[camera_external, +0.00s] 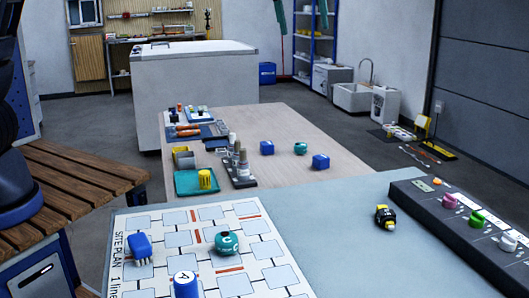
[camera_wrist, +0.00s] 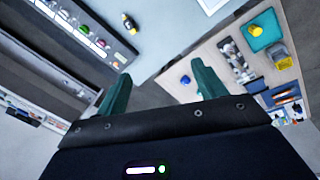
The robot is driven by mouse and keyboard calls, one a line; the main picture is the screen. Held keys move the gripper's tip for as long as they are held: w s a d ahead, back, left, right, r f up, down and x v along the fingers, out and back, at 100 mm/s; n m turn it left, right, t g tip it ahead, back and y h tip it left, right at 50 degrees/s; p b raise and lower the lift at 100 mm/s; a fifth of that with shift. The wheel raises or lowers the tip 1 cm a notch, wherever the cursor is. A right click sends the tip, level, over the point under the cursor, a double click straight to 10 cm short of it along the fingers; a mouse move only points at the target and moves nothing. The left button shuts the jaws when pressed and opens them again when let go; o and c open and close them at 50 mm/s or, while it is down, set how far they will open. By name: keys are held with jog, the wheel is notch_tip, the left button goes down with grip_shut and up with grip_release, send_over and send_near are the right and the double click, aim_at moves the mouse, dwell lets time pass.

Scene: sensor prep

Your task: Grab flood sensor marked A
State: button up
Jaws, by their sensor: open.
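A blue cylinder (camera_external: 186,287) with a white top that appears marked A stands at the bottom edge of the external view, partly cut off. A blue block with light prongs (camera_external: 139,246) sits on the site plan, its marking not readable. A teal round sensor marked C (camera_external: 227,242) sits to their right on the plan. My gripper (camera_wrist: 158,70) shows in the wrist view with its two green fingers wide apart and nothing between them. It is above the tables, away from these sensors, and out of the external view.
The white site plan board (camera_external: 205,212) lies on the grey table (camera_external: 330,230). A black-and-yellow part (camera_external: 386,217) and a knob panel (camera_external: 450,225) are at right. The wooden table (camera_external: 275,120) behind holds a teal tray (camera_external: 188,191), two blue blocks and a teal piece.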

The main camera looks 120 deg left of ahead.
jog(key=a+f+n, duration=0.2)
jog(key=a+f, duration=0.2)
jog(key=a, duration=0.4)
jog(key=a+f+n, duration=0.3)
jog(key=a+f, duration=0.1)
jog(key=a, duration=0.4)
jog(key=n+g+h, duration=0.1)
jog(key=n+g, duration=0.1)
jog(key=n, duration=1)
send_over(301, 144)
jog(key=f, duration=3.4)
jog(key=shift+w+a+f, duration=0.15)
jog(key=shift+a, duration=0.15)
jog(key=shift+d+f, duration=0.2)
jog(key=shift+f, duration=1.2)
jog(key=shift+d+f, duration=0.15)
jog(key=shift+f, duration=1.25)
jog(key=c, duration=1.1)
